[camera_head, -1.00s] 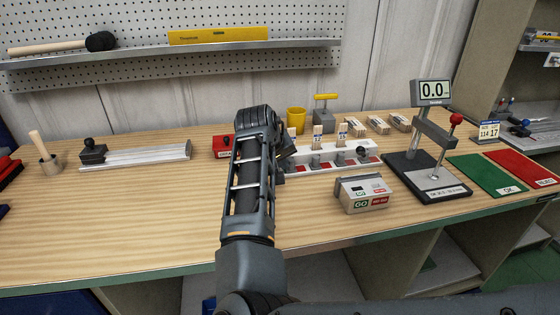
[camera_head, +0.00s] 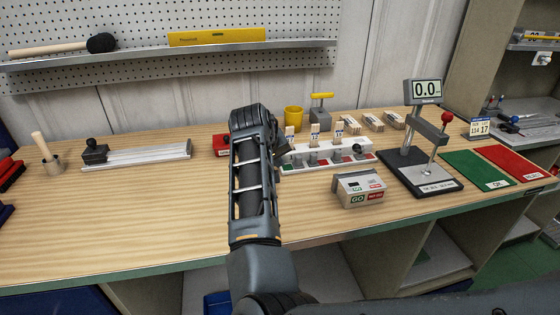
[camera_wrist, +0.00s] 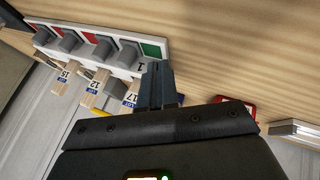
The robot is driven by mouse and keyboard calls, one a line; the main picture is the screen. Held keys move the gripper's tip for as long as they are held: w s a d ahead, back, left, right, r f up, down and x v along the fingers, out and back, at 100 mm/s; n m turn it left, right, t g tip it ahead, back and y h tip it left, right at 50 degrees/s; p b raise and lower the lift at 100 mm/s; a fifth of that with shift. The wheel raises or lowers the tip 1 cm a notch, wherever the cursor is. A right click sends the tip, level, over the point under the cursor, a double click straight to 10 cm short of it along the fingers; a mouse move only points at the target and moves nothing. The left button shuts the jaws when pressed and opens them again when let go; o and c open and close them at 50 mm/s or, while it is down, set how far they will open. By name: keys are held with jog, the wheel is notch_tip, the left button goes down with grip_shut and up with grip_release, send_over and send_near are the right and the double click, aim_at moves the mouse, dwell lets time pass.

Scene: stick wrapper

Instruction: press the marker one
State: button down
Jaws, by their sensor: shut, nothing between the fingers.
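A white rack (camera_head: 325,164) with a row of grey blocks and red and green squares stands at the middle of the bench. It also shows in the wrist view (camera_wrist: 122,73). Wooden sticks labelled 12 (camera_wrist: 97,82), 15 (camera_wrist: 64,74) and 17 (camera_wrist: 130,93) stand along it. A "1" is printed on the rack close to my fingertips. My gripper (camera_wrist: 157,68) is shut and empty at the rack's green-square end (camera_wrist: 152,49). I cannot tell whether it touches the rack. In the head view my arm hides most of the gripper. Which part is the marker is unclear.
A GO/NO-GO box (camera_head: 360,188) stands in front of the rack. A gauge stand (camera_head: 425,170) and green (camera_head: 478,168) and red (camera_head: 515,160) mats are to the right. A red box (camera_head: 221,144) and yellow cup (camera_head: 293,118) are behind. The front left bench is clear.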

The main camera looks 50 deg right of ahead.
jog(key=b+v, duration=0.1)
jog(key=v, duration=0.7)
jog(key=shift+r, duration=0.25)
jog(key=shift+s+a, duration=0.1)
jog(key=shift+a, duration=0.1)
